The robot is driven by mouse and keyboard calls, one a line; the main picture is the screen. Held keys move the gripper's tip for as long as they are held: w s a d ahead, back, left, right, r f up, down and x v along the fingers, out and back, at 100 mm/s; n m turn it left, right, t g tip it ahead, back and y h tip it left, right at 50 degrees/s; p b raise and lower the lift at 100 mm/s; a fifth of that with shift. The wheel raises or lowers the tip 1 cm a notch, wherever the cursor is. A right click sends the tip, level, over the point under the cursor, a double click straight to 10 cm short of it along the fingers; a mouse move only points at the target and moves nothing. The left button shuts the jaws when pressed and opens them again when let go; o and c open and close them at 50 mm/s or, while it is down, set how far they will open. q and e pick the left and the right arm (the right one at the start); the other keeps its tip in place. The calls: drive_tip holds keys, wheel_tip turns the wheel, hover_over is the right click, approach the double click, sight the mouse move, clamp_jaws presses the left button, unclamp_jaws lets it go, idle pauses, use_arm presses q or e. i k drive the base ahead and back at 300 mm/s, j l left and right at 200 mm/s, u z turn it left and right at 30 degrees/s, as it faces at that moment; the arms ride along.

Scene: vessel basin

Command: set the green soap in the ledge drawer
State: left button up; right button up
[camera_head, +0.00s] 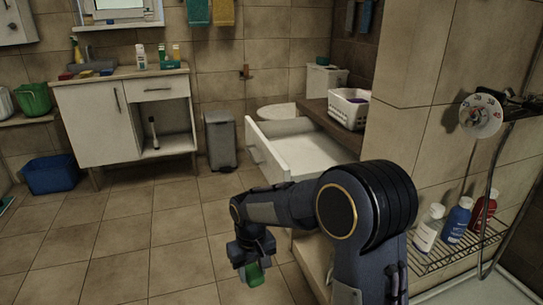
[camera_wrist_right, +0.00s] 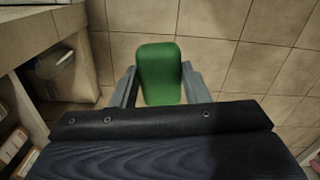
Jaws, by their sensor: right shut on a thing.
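The green soap (camera_wrist_right: 160,76) is a rounded green block between the two fingers of my right gripper (camera_wrist_right: 161,88) in the right wrist view. In the head view the soap (camera_head: 254,274) hangs under my right gripper (camera_head: 248,262), above the tiled floor. The gripper is shut on it. The ledge drawer (camera_head: 308,152) is white and pulled open from under the dark ledge (camera_head: 345,128). The soap is in front of the drawer and lower in the picture, apart from it. My left gripper does not show.
A white basket (camera_head: 348,108) stands on the ledge. A grey bin (camera_head: 220,140) stands left of the drawer, by the wall. Several bottles (camera_head: 457,220) stand on a wire rack at the right. A white cabinet (camera_head: 98,122) is at the back left.

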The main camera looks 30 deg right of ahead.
sight(294, 161)
drive_tip(key=i+j+u, duration=0.3)
drive_tip(key=i, duration=0.6)
drive_tip(key=i+u, duration=0.3)
drive_tip(key=i, duration=0.6)
drive_tip(key=i+z, duration=0.15)
drive_tip(key=z, duration=0.3)
drive_tip(key=i+z, duration=0.15)
drive_tip(key=z, duration=0.3)
drive_tip(key=i+j+z, duration=0.15)
drive_tip(key=z, duration=0.3)
drive_tip(key=i+j+z, duration=0.1)
drive_tip(key=z, duration=0.35)
drive_tip(key=j, duration=0.1)
